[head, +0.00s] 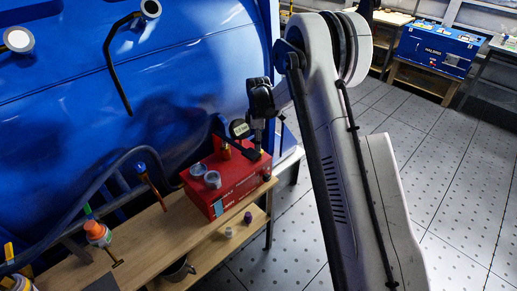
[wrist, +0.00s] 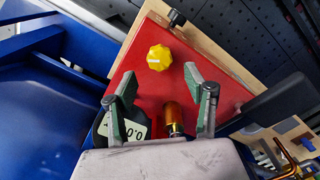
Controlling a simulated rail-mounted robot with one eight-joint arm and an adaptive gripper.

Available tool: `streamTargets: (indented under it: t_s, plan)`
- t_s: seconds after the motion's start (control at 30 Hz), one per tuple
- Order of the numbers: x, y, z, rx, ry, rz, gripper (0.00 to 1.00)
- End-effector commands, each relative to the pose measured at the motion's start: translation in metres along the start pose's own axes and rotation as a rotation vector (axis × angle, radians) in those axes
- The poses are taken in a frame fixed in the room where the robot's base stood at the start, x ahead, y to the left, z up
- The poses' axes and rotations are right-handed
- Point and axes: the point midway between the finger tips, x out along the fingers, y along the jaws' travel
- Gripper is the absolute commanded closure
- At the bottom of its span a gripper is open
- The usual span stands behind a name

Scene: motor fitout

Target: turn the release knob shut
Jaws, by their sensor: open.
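A yellow scalloped knob (wrist: 159,57) with a small white label sits on top of a red box (wrist: 150,85) in the wrist view; it looks like the release knob. My gripper (wrist: 158,80) is open, its green-padded fingers apart. The knob shows just beyond and between the fingertips, and nothing is held. A brass cylinder (wrist: 173,118) and a gauge reading 0.0 (wrist: 136,130) show between and beside the fingers. In the head view my gripper (head: 256,148) is over the far right end of the red box (head: 237,187) and hides the knob.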

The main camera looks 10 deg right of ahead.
Motion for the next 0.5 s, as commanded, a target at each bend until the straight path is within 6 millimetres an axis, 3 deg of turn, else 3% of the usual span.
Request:
streamTargets:
  t_s: [0.2, 0.5]
  plan:
    - [0.032, 0.000, 0.000, 0.000, 0.000, 0.000, 0.52]
    - [0.050, 0.000, 0.000, 0.000, 0.000, 0.000, 0.52]
